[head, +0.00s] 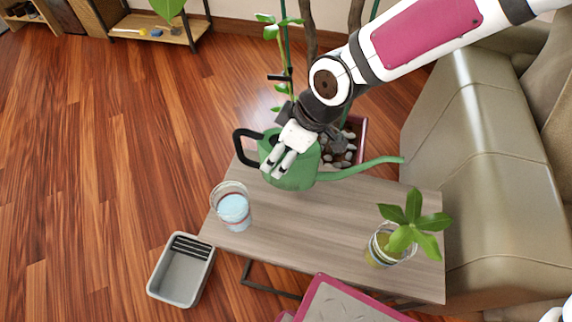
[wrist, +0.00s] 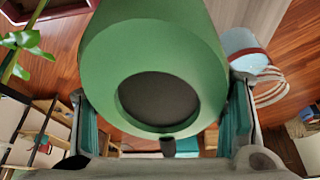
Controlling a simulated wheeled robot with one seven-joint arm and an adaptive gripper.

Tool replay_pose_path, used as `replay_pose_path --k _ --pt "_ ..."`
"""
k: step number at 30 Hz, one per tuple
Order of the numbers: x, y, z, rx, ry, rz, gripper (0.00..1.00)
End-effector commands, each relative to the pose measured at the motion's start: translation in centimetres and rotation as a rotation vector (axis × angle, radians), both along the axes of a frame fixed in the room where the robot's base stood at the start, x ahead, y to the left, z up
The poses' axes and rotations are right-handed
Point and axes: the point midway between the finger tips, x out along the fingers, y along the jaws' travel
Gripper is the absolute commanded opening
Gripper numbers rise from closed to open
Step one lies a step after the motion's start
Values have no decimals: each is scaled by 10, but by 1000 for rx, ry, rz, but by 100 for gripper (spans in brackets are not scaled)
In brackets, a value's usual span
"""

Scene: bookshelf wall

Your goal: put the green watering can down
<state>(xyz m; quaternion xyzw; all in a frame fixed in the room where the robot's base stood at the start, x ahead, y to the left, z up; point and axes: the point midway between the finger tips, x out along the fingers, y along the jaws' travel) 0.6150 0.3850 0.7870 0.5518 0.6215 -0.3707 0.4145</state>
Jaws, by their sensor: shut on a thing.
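The green watering can (head: 296,176) is at the far side of the wooden table (head: 310,222) in the head view, with its black handle to the left and its long spout to the right. My gripper (head: 279,162) is shut on the can's body from above. In the wrist view the can (wrist: 95,65) fills the middle, its round dark opening facing the camera, between my gripper's two fingers (wrist: 165,125). The can's underside is hidden, so I cannot tell whether it touches the table.
A glass of bluish water (head: 233,208) stands on the table left of the can. A glass jar with a leafy cutting (head: 385,250) stands at the right. The table's middle is clear. A grey bin (head: 180,278) is on the floor, a beige sofa (head: 480,150) at right, a potted plant (head: 338,148) behind.

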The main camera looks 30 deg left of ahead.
Motion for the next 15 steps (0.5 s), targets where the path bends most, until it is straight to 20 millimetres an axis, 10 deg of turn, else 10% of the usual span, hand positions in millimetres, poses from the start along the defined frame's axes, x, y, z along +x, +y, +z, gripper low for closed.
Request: replay_pose_path --k 15 --pt "0 1 -39 3 -3 1 6"
